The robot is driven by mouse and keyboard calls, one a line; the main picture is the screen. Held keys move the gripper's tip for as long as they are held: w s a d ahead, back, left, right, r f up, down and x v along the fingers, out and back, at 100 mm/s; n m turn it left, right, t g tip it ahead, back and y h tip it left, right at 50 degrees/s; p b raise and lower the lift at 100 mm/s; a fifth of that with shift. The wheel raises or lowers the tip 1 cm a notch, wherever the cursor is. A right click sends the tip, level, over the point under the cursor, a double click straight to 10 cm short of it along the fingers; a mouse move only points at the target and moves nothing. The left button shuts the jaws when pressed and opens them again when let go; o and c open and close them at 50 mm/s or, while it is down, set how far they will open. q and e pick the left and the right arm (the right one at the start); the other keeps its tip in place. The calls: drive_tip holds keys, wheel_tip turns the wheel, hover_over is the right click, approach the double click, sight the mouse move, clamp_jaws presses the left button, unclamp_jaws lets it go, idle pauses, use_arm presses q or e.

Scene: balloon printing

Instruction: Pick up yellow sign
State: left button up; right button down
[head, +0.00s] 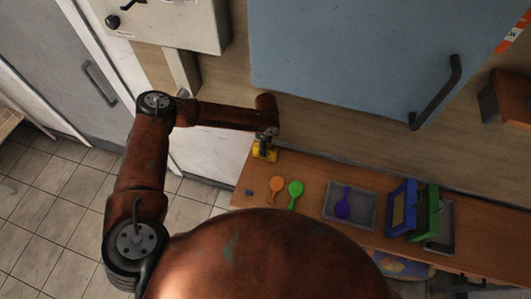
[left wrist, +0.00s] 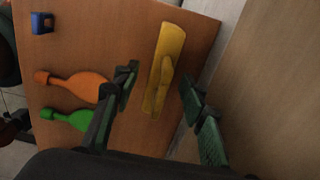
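The yellow sign (head: 264,155) is at the left end of the wooden shelf, close to the wall. In the left wrist view the yellow sign (left wrist: 171,45) is a long flat plate with a raised ridge or handle along its middle. My left gripper (head: 267,137) is just above it, with the arm reaching across from the left. In the left wrist view the left gripper (left wrist: 159,75) is open, one finger on each side of the sign, with visible gaps. Whether the fingertips are down at the sign's height is unclear. My right gripper is not in view.
An orange balloon shape (left wrist: 80,86) and a green one (left wrist: 68,118) lie beside the sign. A small blue block (left wrist: 42,23) is near the shelf edge. Further right are a grey tray (head: 364,217) with a purple balloon, a blue frame (head: 397,222) and a green frame (head: 432,200).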

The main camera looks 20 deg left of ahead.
use_arm(q)
drive_tip(key=shift+s+a+f, duration=0.1)
drive_tip(key=shift+f, duration=0.7)
drive_tip(key=f, duration=0.2)
drive_tip(key=f+p, duration=0.1)
drive_tip(key=f, duration=0.1)
drive_tip(key=shift+a+f+p, duration=0.2)
drive_tip(key=shift+f+p, duration=0.05)
drive_tip(key=shift+p, duration=0.05)
drive_tip(key=shift+f, duration=0.25)
drive_tip(key=shift+c, duration=0.4)
drive_tip(key=c, duration=0.8)
clamp_jaws()
